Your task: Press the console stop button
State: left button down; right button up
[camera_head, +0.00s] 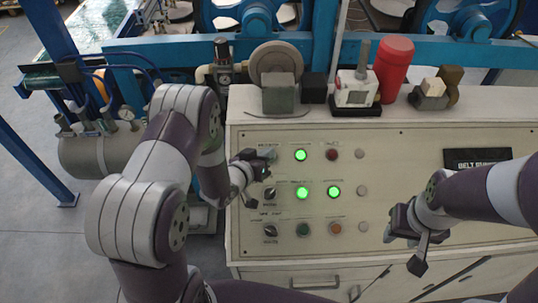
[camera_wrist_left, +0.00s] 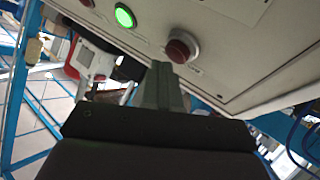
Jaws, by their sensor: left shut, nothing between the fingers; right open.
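The console panel (camera_head: 310,260) is cream, with rows of buttons and knobs. In the left wrist view a red mushroom-shaped button (camera_wrist_left: 182,46) sits on the panel just beyond my left gripper's fingertips (camera_wrist_left: 162,70). I cannot tell whether they touch it. In the head view my left gripper (camera_head: 268,155) is at the top left of the controls, shut and empty, and mostly hides that button. A lit green button (camera_head: 300,155) is just right of it; it also shows in the left wrist view (camera_wrist_left: 125,16). My right gripper (camera_head: 405,251) is open and empty before the panel's right part.
A dark red button (camera_head: 331,154) and two lit green buttons (camera_head: 304,193) (camera_head: 334,192) are nearby. Black selector knobs (camera_head: 269,193) sit below my left gripper. A red cylinder (camera_head: 393,68) and other parts stand on the console top.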

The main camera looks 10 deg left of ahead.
pick_arm(q)
jog(key=shift+w+a+f+b, duration=0.1)
jog(key=shift+w+f+b, duration=0.25)
jog(key=shift+f, duration=0.2)
dwell(0.7)
jog(key=shift+s+r, duration=0.1)
jog(key=shift+r, duration=0.05)
jog(key=shift+s+r+p, duration=0.3)
jog(key=shift+r+p, duration=0.3)
jog(key=shift+p, duration=0.05)
jog(key=shift+s, duration=0.1)
jog(key=shift+s+d+r+p, duration=0.1)
jog(key=shift+d+r+p, duration=0.1)
jog(key=shift+r+p, duration=0.25)
jog(key=r+p, duration=0.1)
jog(key=s+r+p, duration=0.2)
jog(key=shift+s+d+r, duration=0.1)
jog(key=shift+d+r, duration=0.1)
jog(key=shift+d, duration=0.1)
